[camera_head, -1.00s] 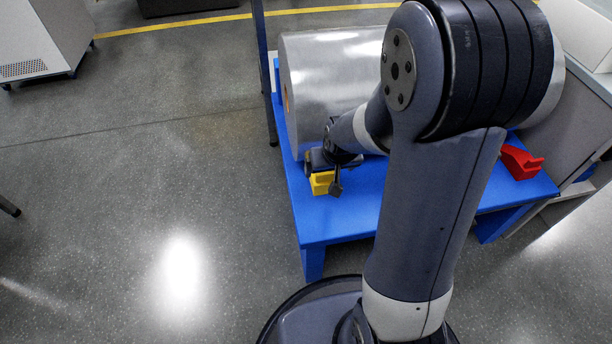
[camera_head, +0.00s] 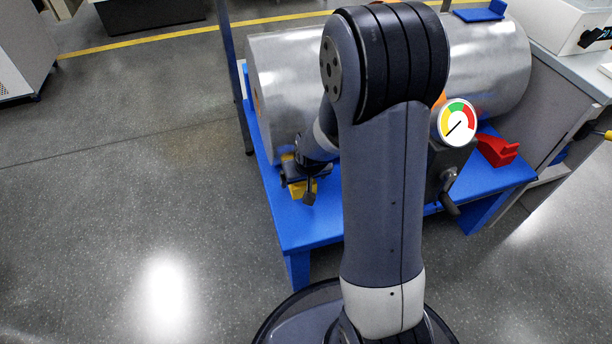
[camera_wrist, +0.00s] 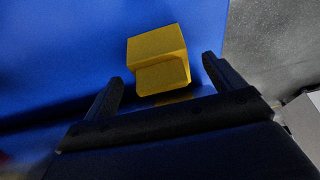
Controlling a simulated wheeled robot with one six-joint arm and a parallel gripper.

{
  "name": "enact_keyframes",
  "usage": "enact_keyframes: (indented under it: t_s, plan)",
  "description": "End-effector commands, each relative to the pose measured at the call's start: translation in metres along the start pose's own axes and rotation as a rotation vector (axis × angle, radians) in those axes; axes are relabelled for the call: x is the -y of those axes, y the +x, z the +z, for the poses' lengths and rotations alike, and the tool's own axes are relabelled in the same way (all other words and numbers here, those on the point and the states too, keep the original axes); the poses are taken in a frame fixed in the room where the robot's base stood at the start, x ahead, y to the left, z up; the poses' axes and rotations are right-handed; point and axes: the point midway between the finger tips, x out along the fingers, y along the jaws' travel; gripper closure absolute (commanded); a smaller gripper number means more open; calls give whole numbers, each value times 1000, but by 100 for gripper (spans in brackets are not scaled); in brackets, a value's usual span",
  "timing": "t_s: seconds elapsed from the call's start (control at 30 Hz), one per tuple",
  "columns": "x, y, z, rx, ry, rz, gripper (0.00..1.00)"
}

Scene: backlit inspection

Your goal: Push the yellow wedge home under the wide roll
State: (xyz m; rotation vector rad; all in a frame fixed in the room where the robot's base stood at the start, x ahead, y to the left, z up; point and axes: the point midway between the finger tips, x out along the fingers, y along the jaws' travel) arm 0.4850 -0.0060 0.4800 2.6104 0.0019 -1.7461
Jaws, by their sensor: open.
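The wide roll (camera_head: 285,75) is a silver cylinder lying on its side on a blue stand (camera_head: 310,228). My arm hides its middle. The yellow wedge (camera_head: 304,189) sits on the stand at the roll's near left end, partly covered by my gripper (camera_head: 303,183). Whether it touches the roll is hidden. In the wrist view the yellow wedge (camera_wrist: 158,58) lies between the spread fingertips of my gripper (camera_wrist: 161,70), on the blue surface. Gaps show on both sides of it, so the gripper is open and not clamped on it.
A red wedge (camera_head: 496,150) sits by the roll's right end. A round gauge (camera_head: 458,122) on a dark block with a handle stands beside my arm. A grey cabinet (camera_head: 560,120) is close on the right. A blue post (camera_head: 231,60) rises at the left. Floor is clear at left.

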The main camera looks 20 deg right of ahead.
Motion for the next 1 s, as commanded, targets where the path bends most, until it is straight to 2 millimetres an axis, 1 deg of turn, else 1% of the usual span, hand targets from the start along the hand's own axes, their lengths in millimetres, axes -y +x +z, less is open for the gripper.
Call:
enact_keyframes:
  t_s: [0.03, 0.2, 0.33, 0.63, 1.0]
  plan:
    - [0, 12, 2, 1, 0, 0, 11]
    - [0, 28, 1, 0, 0, 0, 11]
    - [0, 33, 0, 0, 0, 0, 11]
    - [0, 33, 0, -1, 0, 0, 12]
    - [0, 33, 0, -1, 0, 0, 42]
